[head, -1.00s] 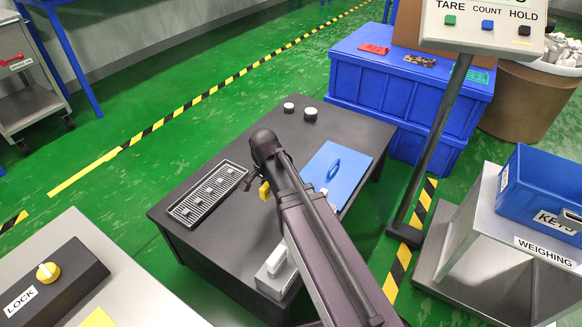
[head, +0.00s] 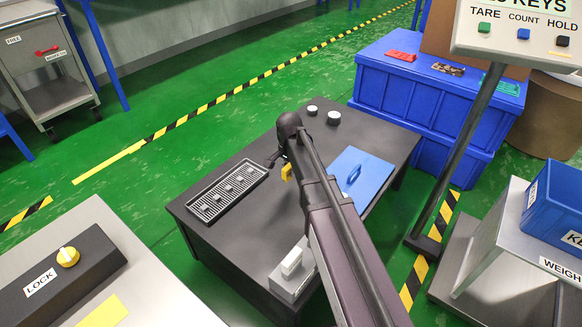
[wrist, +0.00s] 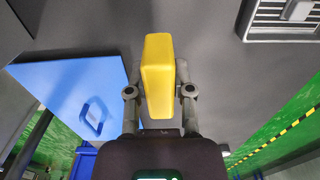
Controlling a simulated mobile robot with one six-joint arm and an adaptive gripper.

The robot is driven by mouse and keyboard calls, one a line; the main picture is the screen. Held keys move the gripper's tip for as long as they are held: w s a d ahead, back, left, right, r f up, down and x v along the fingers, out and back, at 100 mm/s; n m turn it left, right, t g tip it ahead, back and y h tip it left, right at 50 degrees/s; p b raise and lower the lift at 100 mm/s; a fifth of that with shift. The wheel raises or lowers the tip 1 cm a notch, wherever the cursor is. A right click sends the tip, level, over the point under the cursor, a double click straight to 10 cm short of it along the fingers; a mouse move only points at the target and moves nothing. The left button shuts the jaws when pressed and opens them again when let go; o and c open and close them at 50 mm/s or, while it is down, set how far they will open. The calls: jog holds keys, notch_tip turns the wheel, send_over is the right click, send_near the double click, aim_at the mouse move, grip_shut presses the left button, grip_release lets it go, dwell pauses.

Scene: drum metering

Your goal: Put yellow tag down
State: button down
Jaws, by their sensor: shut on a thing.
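The yellow tag (wrist: 158,75) is a thick block in my gripper (wrist: 160,90), with one finger on each side. In the head view the tag (head: 287,172) shows as a small yellow piece beside my gripper (head: 284,165), over the dark table (head: 240,243). My arm hides part of the table.
A slotted tray (head: 228,190) lies left of the gripper, and a blue plate with a handle (head: 355,172) lies right. A white-topped block (head: 291,268) is near the front. Two round pieces (head: 333,118) stand behind. A blue crate (head: 395,95) bears red, brown and teal pieces.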

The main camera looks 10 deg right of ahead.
jog(key=w, duration=0.4)
jog(key=w+d, duration=0.1)
jog(key=w, duration=0.1)
jog(key=shift+w+d+f, duration=0.1)
jog(key=shift+w+f, duration=0.1)
jog(key=shift+f, duration=0.15)
jog(key=shift+f+b, duration=1.75)
jog(key=shift+b, duration=0.25)
jog(key=shift+f, duration=0.15)
jog(key=c, duration=0.5)
grip_release()
jog(key=shift+r, duration=0.2)
notch_tip(320, 180, up, 12)
jog(key=p, duration=1.2)
